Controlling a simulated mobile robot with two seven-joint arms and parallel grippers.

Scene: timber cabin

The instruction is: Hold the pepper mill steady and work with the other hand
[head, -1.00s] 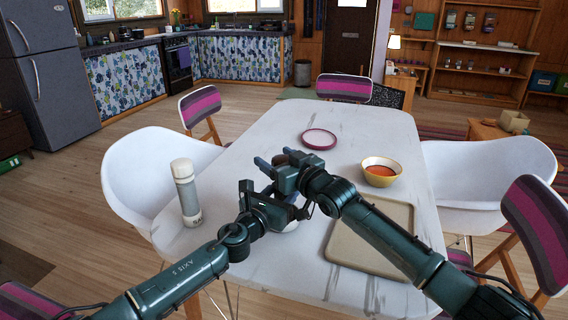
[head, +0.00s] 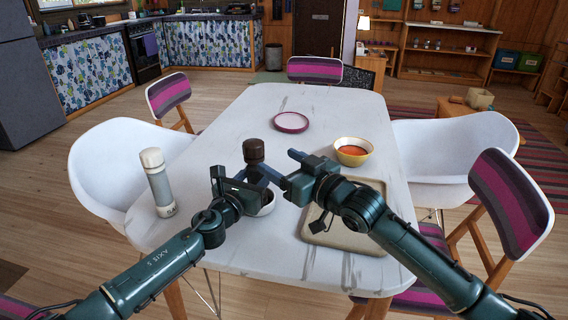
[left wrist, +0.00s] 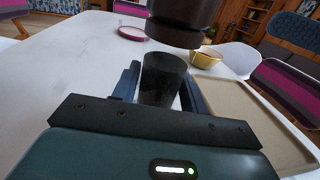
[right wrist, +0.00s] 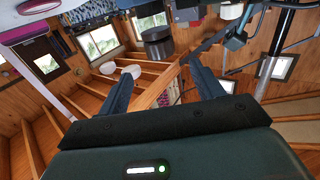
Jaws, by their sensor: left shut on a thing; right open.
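The pepper mill (head: 254,151) has a dark brown top and stands upright near the middle of the table. In the left wrist view its dark body (left wrist: 163,78) is between my left fingers. My left gripper (head: 256,172) is shut on the body, below the top. A small white bowl (head: 268,207) with dark contents shows under the left gripper, partly hidden. My right gripper (head: 287,168) is open and empty, just right of the mill and apart from its top. In the right wrist view its fingers (right wrist: 162,90) are spread with nothing between them.
A white and grey shaker (head: 157,184) stands on the left of the white table (head: 225,125). A yellow bowl (head: 352,152) with orange contents, a pink-rimmed plate (head: 291,122) and a beige tray (head: 340,236) are on it. Chairs surround the table.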

